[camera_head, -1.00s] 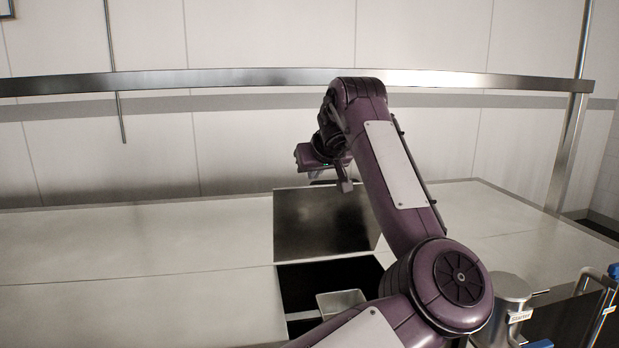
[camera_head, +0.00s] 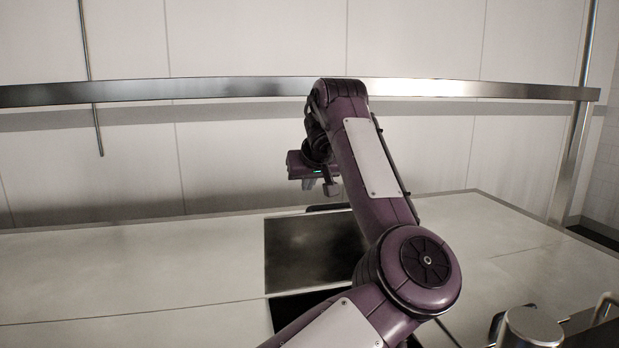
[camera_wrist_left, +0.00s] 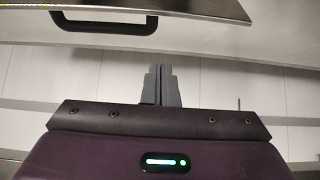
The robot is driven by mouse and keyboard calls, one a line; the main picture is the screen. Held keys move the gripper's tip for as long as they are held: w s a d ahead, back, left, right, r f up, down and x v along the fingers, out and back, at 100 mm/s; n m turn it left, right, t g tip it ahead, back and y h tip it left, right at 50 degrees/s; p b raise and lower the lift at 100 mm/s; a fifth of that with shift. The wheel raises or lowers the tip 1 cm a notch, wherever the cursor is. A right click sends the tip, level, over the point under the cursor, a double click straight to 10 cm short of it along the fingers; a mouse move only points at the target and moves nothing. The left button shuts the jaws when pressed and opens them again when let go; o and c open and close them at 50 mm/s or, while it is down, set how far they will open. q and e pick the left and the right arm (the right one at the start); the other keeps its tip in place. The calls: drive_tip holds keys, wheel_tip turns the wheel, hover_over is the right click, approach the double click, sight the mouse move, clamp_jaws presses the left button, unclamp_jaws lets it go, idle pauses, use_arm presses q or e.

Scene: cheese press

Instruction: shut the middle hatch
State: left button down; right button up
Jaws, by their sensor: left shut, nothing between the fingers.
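The middle hatch (camera_head: 308,252) is a dark metal panel standing raised behind a dark opening (camera_head: 298,305) in the pale counter. A black handle (camera_head: 330,207) shows at its upper edge. In the left wrist view the hatch edge (camera_wrist_left: 195,12) and the black handle (camera_wrist_left: 105,25) lie across the top, beyond my fingers. My left gripper (camera_head: 320,188) is above the hatch's upper edge in the head view, apart from it. Its fingers are shut and empty, and they show in the left wrist view (camera_wrist_left: 160,70). My arm hides the hatch's right part and much of the opening. My right gripper is out of view.
The pale counter (camera_head: 130,262) is clear on the left. A steel rail (camera_head: 180,90) runs across the back, with a post (camera_head: 572,155) at right. A steel canister (camera_head: 530,326) stands at the lower right.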

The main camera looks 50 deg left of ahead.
sight(308, 213)
use_arm(q)
drive_tip(key=f+p, duration=0.1)
drive_tip(key=a+f+p, duration=0.1)
drive_tip(key=f, duration=0.3)
drive_tip(key=shift+w+a+f+p, duration=0.15)
drive_tip(key=shift+w+p, duration=0.15)
drive_tip(key=shift+p, duration=0.1)
drive_tip(key=shift+s+d+f, duration=0.15)
drive_tip(key=shift+s+d, duration=0.05)
drive_tip(key=shift+d, duration=0.25)
drive_tip(key=shift+a+f, duration=0.15)
drive_tip(key=shift+f, duration=0.05)
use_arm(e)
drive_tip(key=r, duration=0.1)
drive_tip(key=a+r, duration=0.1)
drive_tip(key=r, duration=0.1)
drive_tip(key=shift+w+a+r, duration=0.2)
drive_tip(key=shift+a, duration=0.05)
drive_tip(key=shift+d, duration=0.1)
